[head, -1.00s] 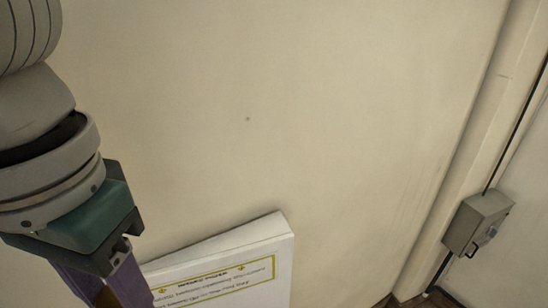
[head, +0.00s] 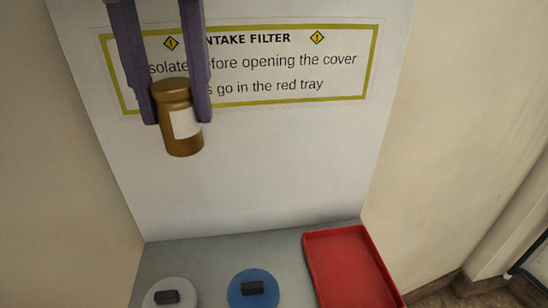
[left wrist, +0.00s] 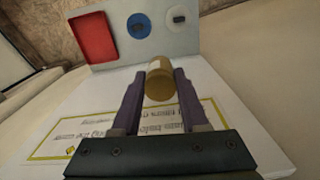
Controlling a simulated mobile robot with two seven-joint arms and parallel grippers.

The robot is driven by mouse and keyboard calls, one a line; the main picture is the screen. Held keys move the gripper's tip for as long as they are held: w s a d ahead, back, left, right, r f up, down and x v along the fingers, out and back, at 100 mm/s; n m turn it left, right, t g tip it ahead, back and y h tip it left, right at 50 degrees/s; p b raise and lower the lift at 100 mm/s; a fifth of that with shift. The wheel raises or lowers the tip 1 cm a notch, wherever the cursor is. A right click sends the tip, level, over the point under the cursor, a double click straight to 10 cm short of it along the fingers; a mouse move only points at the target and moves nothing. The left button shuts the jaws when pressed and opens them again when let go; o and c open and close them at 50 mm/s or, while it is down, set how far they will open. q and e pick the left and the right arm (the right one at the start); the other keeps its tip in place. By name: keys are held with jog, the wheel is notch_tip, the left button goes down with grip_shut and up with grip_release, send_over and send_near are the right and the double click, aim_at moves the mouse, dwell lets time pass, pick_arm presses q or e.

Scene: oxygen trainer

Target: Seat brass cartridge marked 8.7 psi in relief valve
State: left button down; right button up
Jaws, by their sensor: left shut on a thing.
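A brass cartridge (head: 177,118) with a white label is held between the purple fingers of my left gripper (head: 178,110), in front of the white sign panel in the head view. The marking on its label cannot be read. The cartridge (left wrist: 159,82) also shows between the fingers of my left gripper (left wrist: 158,88) in the left wrist view, its rounded end toward the camera. The left gripper is shut on it, above the grey shelf and apart from it. No relief valve can be made out for certain. My right gripper is not in view.
A grey shelf (head: 215,260) holds a red tray (head: 345,262), a blue round piece (head: 239,290) and a white round piece (head: 180,299), both with dark handles. Behind stands an intake filter sign (head: 250,95). A cream wall (head: 455,150) is at right.

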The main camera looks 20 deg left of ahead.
pick_arm(q)
jog(key=shift+w+f+b, duration=0.15)
jog(key=shift+f+b, duration=0.45)
jog(key=shift+f, duration=0.3)
jog(key=b, duration=0.2)
send_near(217, 271)
jog(key=shift+f+b, duration=0.5)
jog(key=shift+f, duration=1.45)
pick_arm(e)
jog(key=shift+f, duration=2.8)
pick_arm(q)
jog(key=shift+c, duration=2.1)
grip_release()
jog(key=shift+f, duration=0.1)
